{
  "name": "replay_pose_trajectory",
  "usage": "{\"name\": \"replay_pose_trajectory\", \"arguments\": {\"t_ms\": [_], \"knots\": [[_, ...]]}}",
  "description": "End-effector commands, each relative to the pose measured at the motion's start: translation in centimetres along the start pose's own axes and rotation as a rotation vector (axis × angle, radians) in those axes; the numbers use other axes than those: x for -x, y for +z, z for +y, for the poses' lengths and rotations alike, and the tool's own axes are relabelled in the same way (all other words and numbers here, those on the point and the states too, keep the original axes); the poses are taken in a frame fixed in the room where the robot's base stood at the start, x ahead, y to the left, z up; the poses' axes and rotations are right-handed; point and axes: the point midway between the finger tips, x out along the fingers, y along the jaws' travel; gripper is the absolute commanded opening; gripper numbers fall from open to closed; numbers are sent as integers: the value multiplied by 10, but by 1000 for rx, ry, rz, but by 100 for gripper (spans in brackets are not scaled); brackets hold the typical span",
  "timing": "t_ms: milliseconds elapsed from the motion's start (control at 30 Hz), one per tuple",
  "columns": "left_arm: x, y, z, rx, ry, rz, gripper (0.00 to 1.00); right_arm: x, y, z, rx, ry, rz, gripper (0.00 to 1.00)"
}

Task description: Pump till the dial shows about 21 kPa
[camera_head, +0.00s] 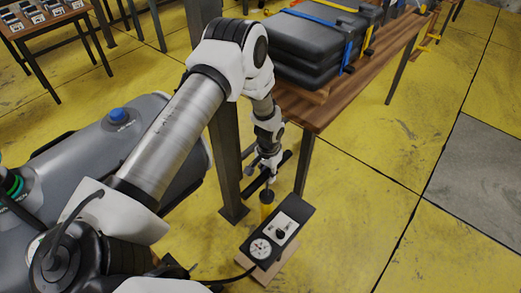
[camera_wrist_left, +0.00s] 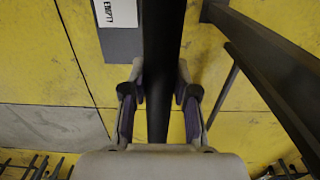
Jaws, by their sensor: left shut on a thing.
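My left gripper (camera_head: 270,172) is low beside the wooden table and shut on the dark pump handle bar (camera_head: 282,160). In the left wrist view the bar (camera_wrist_left: 165,50) runs between the two fingers (camera_wrist_left: 159,98). The needle is too small to read. My right gripper is out of view.
A wooden table (camera_head: 318,110) with strapped black cases (camera_head: 305,45) stands behind. A dark post (camera_head: 226,170) is left of the pump. A black hose (camera_head: 222,279) runs left from the gauge box. The right floor is clear.

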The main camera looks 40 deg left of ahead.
Motion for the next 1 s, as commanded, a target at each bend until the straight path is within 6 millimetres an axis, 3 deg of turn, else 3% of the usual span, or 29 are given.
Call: {"name": "replay_pose_trajectory", "arguments": {"t_ms": [33, 800, 900, 1000], "knots": [[20, -3, -1, 1, -1, 7, 0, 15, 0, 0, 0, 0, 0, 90], [144, -6, -2, 1, -2, 17, 0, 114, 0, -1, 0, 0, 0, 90], [154, -6, -2, 1, -2, 17, 0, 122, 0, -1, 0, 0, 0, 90], [150, -6, -2, 1, -2, 17, 0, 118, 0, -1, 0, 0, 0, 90]]}}
